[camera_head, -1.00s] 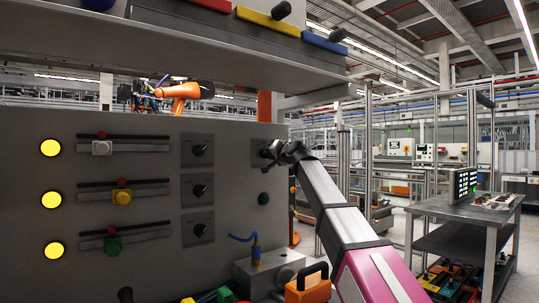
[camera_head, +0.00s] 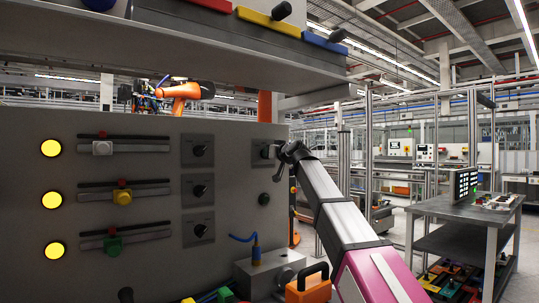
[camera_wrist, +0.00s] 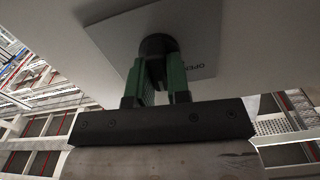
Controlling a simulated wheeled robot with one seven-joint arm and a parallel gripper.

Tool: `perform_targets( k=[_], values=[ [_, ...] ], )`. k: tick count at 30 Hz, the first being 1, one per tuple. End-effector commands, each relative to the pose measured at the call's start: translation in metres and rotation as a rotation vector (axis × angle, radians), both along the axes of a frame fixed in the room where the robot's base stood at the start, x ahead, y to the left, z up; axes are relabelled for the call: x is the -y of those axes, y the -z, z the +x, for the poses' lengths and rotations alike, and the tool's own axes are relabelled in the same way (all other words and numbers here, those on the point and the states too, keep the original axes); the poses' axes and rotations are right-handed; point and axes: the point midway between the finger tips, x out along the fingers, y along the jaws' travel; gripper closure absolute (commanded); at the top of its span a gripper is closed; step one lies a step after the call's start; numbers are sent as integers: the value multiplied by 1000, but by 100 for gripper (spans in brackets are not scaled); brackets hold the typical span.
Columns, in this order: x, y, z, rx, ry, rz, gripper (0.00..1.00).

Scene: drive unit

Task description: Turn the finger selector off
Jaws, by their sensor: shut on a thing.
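A round black selector knob (camera_wrist: 158,45) sits on a small grey plate (camera_wrist: 108,32) with partly hidden lettering that begins "OPE". I cannot read a full name that marks it as the finger selector. My gripper (camera_wrist: 158,75) is shut on this knob, with one green-padded finger on each side. In the head view, my gripper (camera_head: 277,158) is at the panel's right edge, in front of the plate (camera_head: 259,153). There the knob is hidden behind the gripper, and its pointer direction cannot be told.
The grey panel (camera_head: 100,260) carries three black dials (camera_head: 200,190), three sliders (camera_head: 122,197) and three lit yellow lamps (camera_head: 51,200). A black button (camera_head: 264,199) sits below my gripper. A shelf (camera_head: 190,45) overhangs the panel.

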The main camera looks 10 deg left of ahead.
Motion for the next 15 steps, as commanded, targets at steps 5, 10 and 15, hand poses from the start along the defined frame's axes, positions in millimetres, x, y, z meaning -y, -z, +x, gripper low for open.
perform_targets(
  k=[5,10,15],
  values=[
    [0,1,0,47,0,-43,100],
    [0,1,-1,69,0,-62,100],
    [0,1,-1,75,0,-66,100]
  ],
)
